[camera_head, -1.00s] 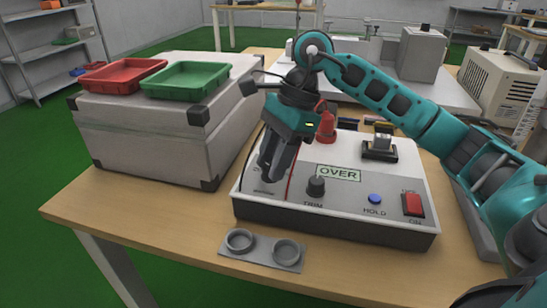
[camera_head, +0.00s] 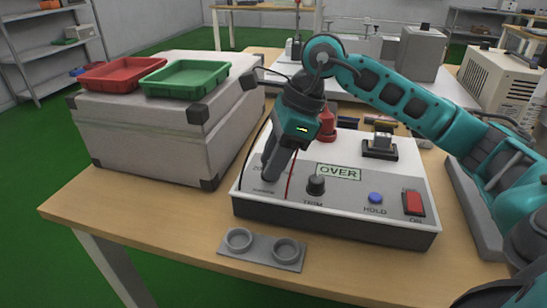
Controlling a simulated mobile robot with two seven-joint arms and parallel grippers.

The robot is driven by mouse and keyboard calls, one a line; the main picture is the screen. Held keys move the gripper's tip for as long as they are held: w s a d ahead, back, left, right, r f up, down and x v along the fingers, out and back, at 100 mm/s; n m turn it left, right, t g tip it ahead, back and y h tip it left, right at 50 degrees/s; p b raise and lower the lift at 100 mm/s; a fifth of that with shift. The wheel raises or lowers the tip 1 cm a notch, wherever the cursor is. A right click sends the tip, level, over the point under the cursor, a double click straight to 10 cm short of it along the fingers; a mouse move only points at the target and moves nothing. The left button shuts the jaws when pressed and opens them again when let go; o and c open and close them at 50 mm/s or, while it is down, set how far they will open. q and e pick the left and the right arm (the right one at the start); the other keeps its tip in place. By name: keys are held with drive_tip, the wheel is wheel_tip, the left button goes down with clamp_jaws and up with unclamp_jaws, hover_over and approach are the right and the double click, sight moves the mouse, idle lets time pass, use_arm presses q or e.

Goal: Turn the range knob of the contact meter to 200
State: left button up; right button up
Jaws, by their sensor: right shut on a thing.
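The contact meter (camera_head: 340,217) is a light grey box with dark sides on the wooden table. Its display (camera_head: 339,172) reads OVER. My right gripper (camera_head: 272,174) reaches down over the left part of the panel, shut on the range knob, which its fingers hide. Scale marks show beside the fingers, one resembling 20, but the knob's pointer is hidden. A black TRIM knob (camera_head: 316,185), a blue HOLD button (camera_head: 375,198) and a red switch (camera_head: 413,203) marked ON are on the panel. My left gripper is not in view.
A grey case (camera_head: 150,140) left of the meter carries a red tray (camera_head: 122,74) and a green tray (camera_head: 186,79). A grey holder (camera_head: 263,250) with two round cups lies in front. A red lead and a black lead run near my fingers.

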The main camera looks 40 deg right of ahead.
drive_tip(key=m+t+h, duration=0.1)
drive_tip(key=m, duration=0.3)
drive_tip(key=shift+s+a, duration=0.1)
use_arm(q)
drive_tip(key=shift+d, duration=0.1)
use_arm(e)
drive_tip(key=shift+m+t+h, duration=0.5)
drive_tip(key=shift+m+h, duration=0.1)
drive_tip(key=shift+m, duration=1.1)
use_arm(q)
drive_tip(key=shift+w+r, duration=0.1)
use_arm(e)
drive_tip(key=o, duration=1)
drive_tip(key=shift+r, duration=0.1)
use_arm(q)
drive_tip(key=p, duration=0.1)
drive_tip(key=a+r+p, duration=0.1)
drive_tip(key=p, duration=0.1)
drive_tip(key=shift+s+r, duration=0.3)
use_arm(e)
drive_tip(key=v, duration=1.2)
drive_tip(key=shift+s+r, duration=0.2)
drive_tip(key=shift+r, duration=0.15)
